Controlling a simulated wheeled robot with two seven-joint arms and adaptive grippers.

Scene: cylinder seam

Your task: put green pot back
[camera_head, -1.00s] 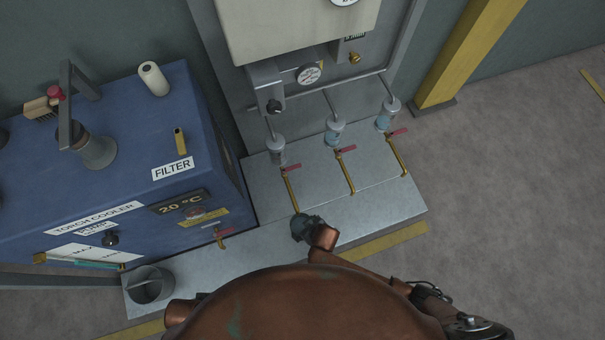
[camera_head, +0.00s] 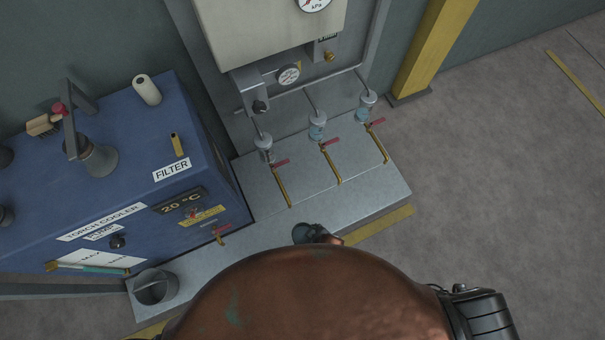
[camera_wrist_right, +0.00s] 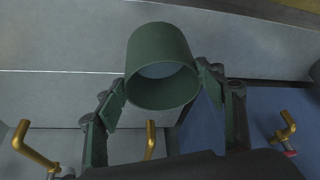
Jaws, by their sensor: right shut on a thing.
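The green pot (camera_wrist_right: 160,65) shows in the right wrist view as a dark green open cylinder. Its open mouth is turned toward the camera. My right gripper (camera_wrist_right: 162,85) has a finger on each side of the pot and is shut on it. In the head view the pot (camera_head: 302,232) is a small dark green shape above the grey ledge's front part, just beyond my body. My body hides most of the right arm there. My left gripper is not in view.
A grey ledge (camera_head: 345,203) carries several brass pipes with red-handled valves under clear cups. A blue torch cooler (camera_head: 120,190) with items on top is at the left. Open floor (camera_head: 490,200) lies at the right.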

